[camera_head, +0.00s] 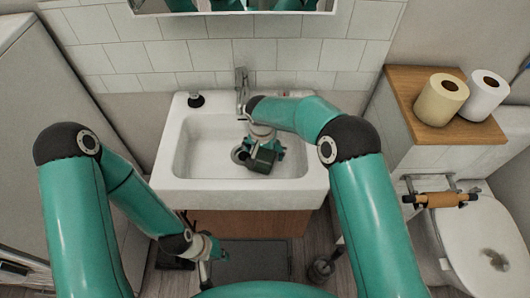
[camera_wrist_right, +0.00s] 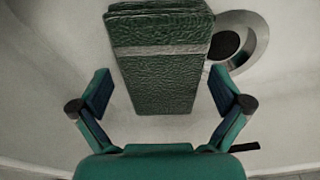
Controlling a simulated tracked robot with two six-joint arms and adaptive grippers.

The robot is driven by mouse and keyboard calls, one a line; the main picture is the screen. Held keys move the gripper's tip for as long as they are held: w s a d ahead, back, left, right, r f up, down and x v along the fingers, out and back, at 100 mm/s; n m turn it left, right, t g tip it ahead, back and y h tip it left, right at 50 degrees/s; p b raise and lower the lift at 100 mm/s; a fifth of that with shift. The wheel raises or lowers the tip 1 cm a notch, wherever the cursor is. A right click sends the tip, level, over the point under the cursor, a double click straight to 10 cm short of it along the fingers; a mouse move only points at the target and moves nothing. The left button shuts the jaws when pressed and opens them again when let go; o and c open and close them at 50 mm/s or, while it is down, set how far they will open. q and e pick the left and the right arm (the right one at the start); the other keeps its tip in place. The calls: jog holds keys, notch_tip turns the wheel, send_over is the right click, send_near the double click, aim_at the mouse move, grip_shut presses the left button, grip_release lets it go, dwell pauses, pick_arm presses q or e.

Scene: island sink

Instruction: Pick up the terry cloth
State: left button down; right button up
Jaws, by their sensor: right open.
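The terry cloth (camera_wrist_right: 160,70) is a dark green, textured, folded piece with a paler band across it. In the right wrist view it lies in the white sink basin, reaching from the top edge to between my fingers. My right gripper (camera_head: 265,158) is over the sink basin. In the wrist view its two fingers are spread, one on each side of the cloth's near end, with gaps to both. In the head view my right gripper and wrist largely hide the cloth. My left gripper (camera_head: 210,262) hangs low in front of the sink cabinet, away from the cloth; its jaw state is unclear.
The white sink (camera_head: 173,160) has raised walls, and a faucet (camera_head: 241,88) stands at its back. The drain (camera_wrist_right: 240,42) is beside the cloth. A black stopper-like item (camera_head: 196,99) is on the back rim. Paper rolls (camera_head: 441,99) sit on a wooden shelf at right, above a toilet.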

aim_at(264, 151)
jog(key=shift+f, duration=0.15)
jog(key=shift+c, duration=0.2)
jog(key=c, duration=1.2)
jog(key=shift+o, duration=0.2)
notch_tip(264, 151, up, 20)
jog(key=b, duration=0.1)
